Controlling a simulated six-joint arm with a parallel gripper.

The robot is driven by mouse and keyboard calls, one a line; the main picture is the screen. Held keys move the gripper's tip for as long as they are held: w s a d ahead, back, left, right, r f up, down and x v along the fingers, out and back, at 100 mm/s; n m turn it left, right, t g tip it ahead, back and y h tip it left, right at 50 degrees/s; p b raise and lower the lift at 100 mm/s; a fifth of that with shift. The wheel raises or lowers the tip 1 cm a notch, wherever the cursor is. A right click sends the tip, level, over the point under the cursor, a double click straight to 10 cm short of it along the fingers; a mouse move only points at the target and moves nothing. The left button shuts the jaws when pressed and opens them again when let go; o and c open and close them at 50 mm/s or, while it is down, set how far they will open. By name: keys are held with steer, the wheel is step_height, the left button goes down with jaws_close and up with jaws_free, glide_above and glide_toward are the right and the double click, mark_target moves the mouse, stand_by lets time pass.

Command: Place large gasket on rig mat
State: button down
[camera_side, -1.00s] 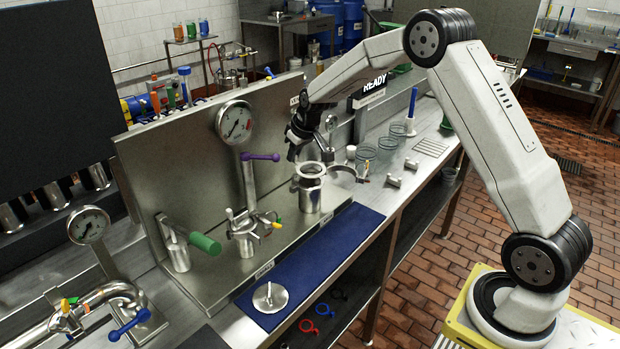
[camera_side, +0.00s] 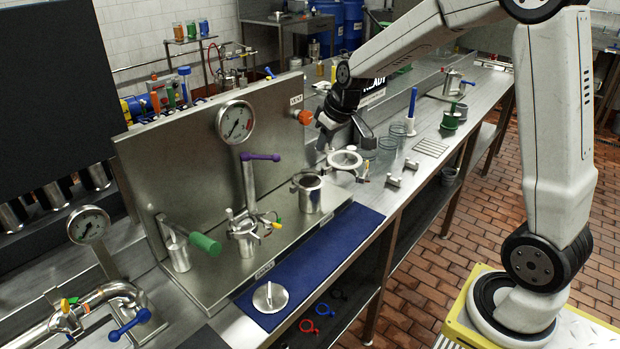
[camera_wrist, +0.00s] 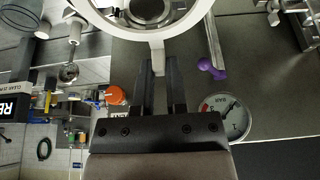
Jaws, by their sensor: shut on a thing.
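The large gasket is a white ring (camera_side: 331,159), held up behind and to the right of the metal pipe stub (camera_side: 310,195) in the side view. In the wrist view the gasket (camera_wrist: 125,33) crosses the top of the picture, its near edge at my fingertips. The rig mat (camera_side: 335,243) is the blue strip along the bench's front edge, nearer the camera than the gasket. The gasket is clear of the mat.
A metal disc with a handle (camera_side: 270,298) lies on the mat's near end. The mat's middle and far part are bare. A steel panel with a gauge (camera_side: 235,123) and an orange knob (camera_side: 305,117) stands behind. A green-handled valve (camera_side: 205,243) is at left.

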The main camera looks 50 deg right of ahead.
mark_target(331, 157)
steer(key=shift+s+a+r, duration=0.1)
steer(key=shift+s+r, duration=0.1)
steer(key=shift+s, duration=0.25)
steer(key=shift+s+a+r, duration=0.1)
steer(key=shift+s+r, duration=0.1)
steer(key=shift+s, duration=0.25)
steer(key=shift+s+a+f+n+y, duration=0.3)
steer(key=shift+s+a+f+n, duration=0.35)
steer(key=shift+n, duration=0.15)
steer(key=s+a+f+n+g+y, duration=0.2)
steer(key=s+a+f+n, duration=0.2)
steer(key=s+a+n, duration=0.2)
steer(key=s+a+f+n+g+y, duration=0.2)
steer(key=s+a+f+n, duration=0.3)
steer(key=s+n, duration=0.5)
steer(key=shift+s+a+f+n, duration=0.25)
steer(key=shift+a+n, duration=0.05)
steer(key=shift+a, duration=0.35)
steer(key=shift+w, duration=0.1)
